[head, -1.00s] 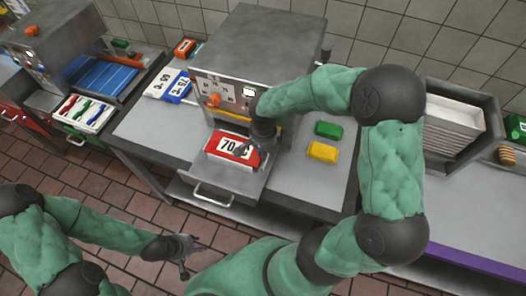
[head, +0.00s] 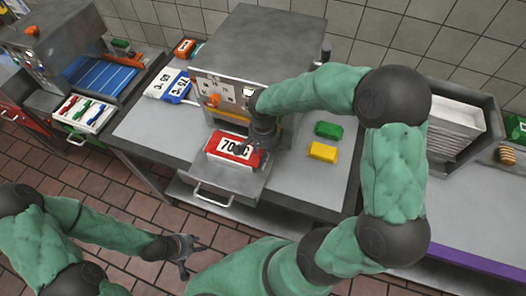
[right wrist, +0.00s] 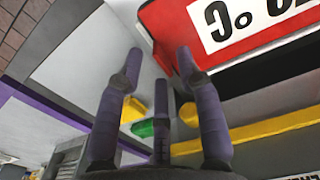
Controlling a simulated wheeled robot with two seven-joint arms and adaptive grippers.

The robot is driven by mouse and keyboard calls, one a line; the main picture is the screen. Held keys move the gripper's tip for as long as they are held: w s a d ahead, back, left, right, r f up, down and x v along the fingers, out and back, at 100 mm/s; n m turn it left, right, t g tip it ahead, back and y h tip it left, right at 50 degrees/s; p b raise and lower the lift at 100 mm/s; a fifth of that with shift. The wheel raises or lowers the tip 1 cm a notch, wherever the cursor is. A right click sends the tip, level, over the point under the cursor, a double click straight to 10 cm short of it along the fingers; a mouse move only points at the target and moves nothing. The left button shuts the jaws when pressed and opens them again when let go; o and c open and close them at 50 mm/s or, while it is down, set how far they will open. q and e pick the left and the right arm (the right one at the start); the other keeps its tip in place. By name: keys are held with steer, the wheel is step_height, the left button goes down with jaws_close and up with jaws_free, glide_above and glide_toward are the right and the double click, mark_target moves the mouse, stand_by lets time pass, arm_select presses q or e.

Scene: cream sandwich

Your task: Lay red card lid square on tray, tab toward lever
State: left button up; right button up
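The red card lid (head: 217,157), with a white "70 °C" label, lies on the pulled-out grey tray (head: 238,186) at the front of the steel press. Its edges look roughly in line with the tray; its tab is not clear to me. My right gripper (head: 247,150) is over the lid's right part and hides some of it. In the right wrist view its fingers (right wrist: 158,70) are apart with nothing held between them; one fingertip is close to the lid's edge (right wrist: 235,80), contact unclear. My left gripper (head: 190,257) hangs empty over the floor, fingers spread.
The steel press (head: 262,50) stands behind the tray. A green block (head: 328,130) and a yellow block (head: 322,152) lie on the counter to the right. White-and-blue cards (head: 168,86) lie to the left. A stacked rack (head: 455,128) stands far right.

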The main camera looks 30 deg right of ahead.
step_height(320, 180, up, 11)
stand_by(0.4)
stand_by(0.4)
